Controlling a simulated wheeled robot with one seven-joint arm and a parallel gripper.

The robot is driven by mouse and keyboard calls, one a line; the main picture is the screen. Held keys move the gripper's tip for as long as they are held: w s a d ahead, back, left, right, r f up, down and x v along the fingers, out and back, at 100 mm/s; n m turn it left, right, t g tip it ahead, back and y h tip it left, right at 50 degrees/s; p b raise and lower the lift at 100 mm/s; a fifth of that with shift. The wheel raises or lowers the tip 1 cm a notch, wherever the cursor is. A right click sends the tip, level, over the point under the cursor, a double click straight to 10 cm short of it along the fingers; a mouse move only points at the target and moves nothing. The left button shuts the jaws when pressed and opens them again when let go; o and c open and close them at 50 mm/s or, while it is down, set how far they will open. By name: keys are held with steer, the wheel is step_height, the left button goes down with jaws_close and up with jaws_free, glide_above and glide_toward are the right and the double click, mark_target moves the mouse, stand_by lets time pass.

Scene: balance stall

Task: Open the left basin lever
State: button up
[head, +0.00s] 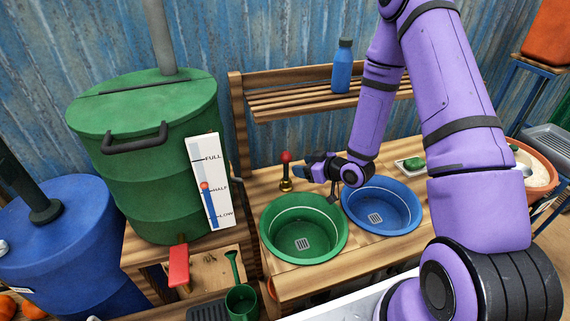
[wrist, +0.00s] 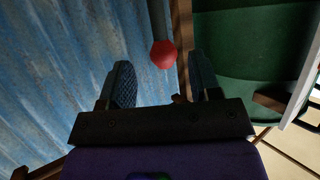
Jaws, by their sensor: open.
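The left basin (head: 276,238) is a green bowl set in the wooden bench, with a drain grate at its bottom. Its lever (head: 287,171) stands behind it, a thin upright stem with a red ball knob and a brass base. My gripper (head: 306,168) is just right of the lever, at about the height of the stem. In the wrist view my gripper (wrist: 161,78) is open and empty. The red knob (wrist: 163,54) shows there beyond the fingertips, between their lines, and I see no contact. The lower stem is hidden in that view.
A blue basin (head: 382,205) sits right of the green one. A green barrel (head: 145,190) with a level gauge (head: 208,180) and a red tap lever (head: 179,266) stands left. A slatted shelf (head: 290,107) with a blue bottle (head: 343,67) is behind.

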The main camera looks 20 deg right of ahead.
mark_target(286, 163)
steer(key=x, duration=0.8)
steer(key=shift+c, duration=0.4)
jaws_close()
steer(key=shift+w, duration=0.1)
